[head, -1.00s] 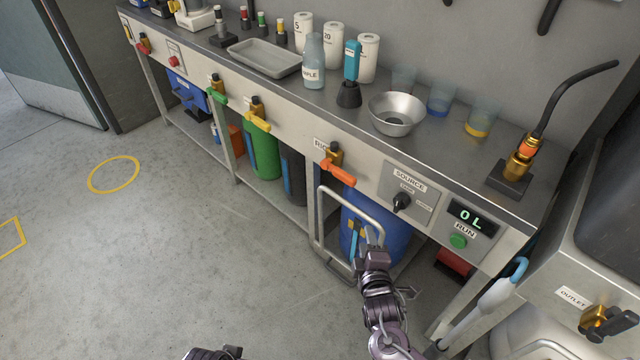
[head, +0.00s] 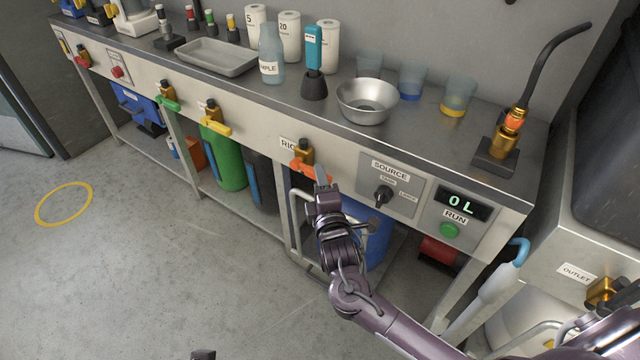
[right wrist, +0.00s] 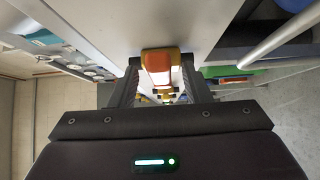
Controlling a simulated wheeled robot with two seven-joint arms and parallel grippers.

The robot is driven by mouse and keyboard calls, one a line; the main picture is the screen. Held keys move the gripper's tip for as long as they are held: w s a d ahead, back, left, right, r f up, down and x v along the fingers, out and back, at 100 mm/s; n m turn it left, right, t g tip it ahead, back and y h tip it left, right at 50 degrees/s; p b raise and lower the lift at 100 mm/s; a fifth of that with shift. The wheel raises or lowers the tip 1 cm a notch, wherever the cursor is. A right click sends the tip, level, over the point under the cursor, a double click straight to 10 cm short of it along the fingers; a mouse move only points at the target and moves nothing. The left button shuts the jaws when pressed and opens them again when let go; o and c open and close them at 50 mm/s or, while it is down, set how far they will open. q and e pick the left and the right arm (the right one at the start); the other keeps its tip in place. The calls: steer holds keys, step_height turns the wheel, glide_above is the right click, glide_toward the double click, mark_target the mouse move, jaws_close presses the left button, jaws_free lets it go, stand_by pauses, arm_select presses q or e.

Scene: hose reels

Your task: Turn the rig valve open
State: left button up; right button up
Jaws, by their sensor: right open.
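The rig valve (head: 304,153) is a brass body with an orange lever on the bench's front panel, beside a partly covered "RIG" label. The lever's right part is hidden behind my right gripper (head: 318,178). In the right wrist view, the orange lever (right wrist: 158,64) sits between the two fingers of my open right gripper (right wrist: 160,88). I cannot tell whether either finger touches it. Only a small dark tip of my left gripper (head: 203,355) shows at the bottom edge of the head view, and its jaws cannot be made out.
A yellow-handled valve (head: 214,126) is to the left. A metal bowl (head: 366,101) stands on the bench above. Floor at left is clear.

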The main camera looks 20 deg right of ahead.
steer(key=shift+w, duration=0.1)
steer(key=shift+c, duration=0.3)
jaws_close()
